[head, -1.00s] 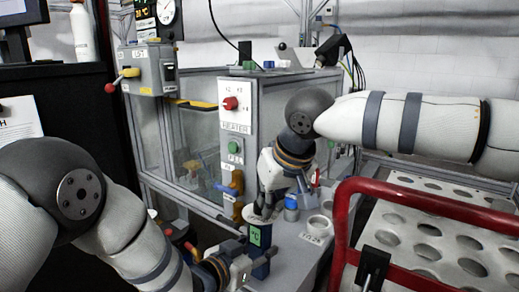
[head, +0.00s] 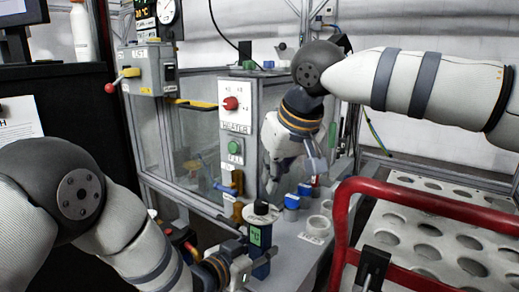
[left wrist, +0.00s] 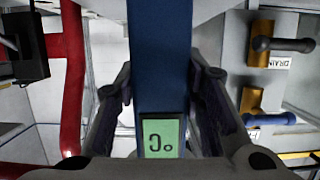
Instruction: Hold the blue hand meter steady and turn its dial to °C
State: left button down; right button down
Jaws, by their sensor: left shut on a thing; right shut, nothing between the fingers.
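The blue hand meter (head: 260,262) stands upright at the near part of the grey bench in the head view. My left gripper (head: 250,261) is shut on the meter's body, with a finger on each side in the left wrist view (left wrist: 163,100). My right gripper (head: 274,178) is shut and empty, above and behind the dial, apart from it.
Blue-topped containers (head: 291,201) and a white cup (head: 318,223) stand right of the meter. The heater panel (head: 236,104) and valve handles (head: 237,183) are behind. A red rail (head: 430,198) and a perforated rack (head: 468,241) bound the right side.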

dwell(0.4)
pick_arm(q)
jog(key=c, duration=1)
grip_release()
jog(key=v, duration=1.2)
